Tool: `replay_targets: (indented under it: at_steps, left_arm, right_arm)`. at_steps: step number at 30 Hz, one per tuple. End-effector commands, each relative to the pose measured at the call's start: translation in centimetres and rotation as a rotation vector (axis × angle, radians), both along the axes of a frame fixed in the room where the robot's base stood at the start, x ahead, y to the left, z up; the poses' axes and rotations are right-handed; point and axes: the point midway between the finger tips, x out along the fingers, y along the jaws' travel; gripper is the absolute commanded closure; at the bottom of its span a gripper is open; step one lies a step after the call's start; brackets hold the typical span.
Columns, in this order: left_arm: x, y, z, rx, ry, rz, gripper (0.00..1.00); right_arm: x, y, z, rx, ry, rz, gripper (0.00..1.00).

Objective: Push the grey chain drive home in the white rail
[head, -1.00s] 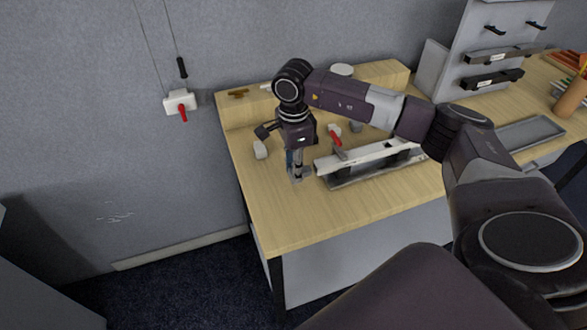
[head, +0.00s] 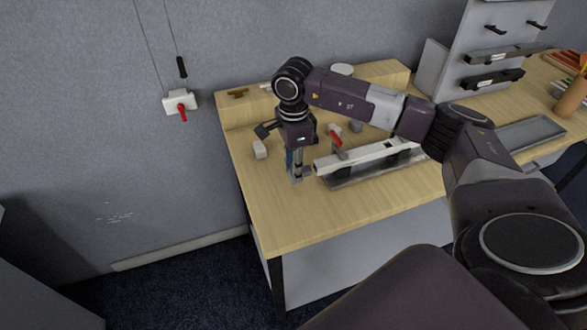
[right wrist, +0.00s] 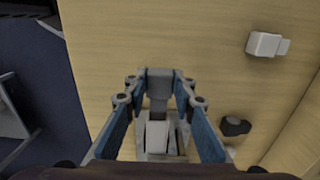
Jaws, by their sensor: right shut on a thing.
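The white rail (head: 365,160) lies along a grey base on the table in the head view. My right gripper (head: 297,174) points down at the rail's left end. In the right wrist view my right gripper (right wrist: 158,82) has its blue fingers shut on a grey block, which I take for the grey chain drive (right wrist: 158,88). The rail's end (right wrist: 157,136) shows just below this block, between the fingers. I cannot tell how far the chain drive sits in the rail. In the head view the gripper mostly hides the drive. My left gripper is not in view.
A red-handled part (head: 335,134) stands just behind the rail. A small white block (head: 260,149) lies left of my gripper. A grey tray (head: 525,133) and a grey rack (head: 490,50) stand to the right. The table's front left is clear.

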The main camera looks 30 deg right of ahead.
Motion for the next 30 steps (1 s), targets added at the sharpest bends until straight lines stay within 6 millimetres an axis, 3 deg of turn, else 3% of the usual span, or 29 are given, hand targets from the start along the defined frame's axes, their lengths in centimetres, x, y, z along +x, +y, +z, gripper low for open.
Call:
replay_targets:
  at_steps: [30]
  left_arm:
    - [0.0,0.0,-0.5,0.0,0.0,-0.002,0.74]
  right_arm:
    - [-0.4,-1.5,0.0,0.0,0.0,-0.001,1.0]
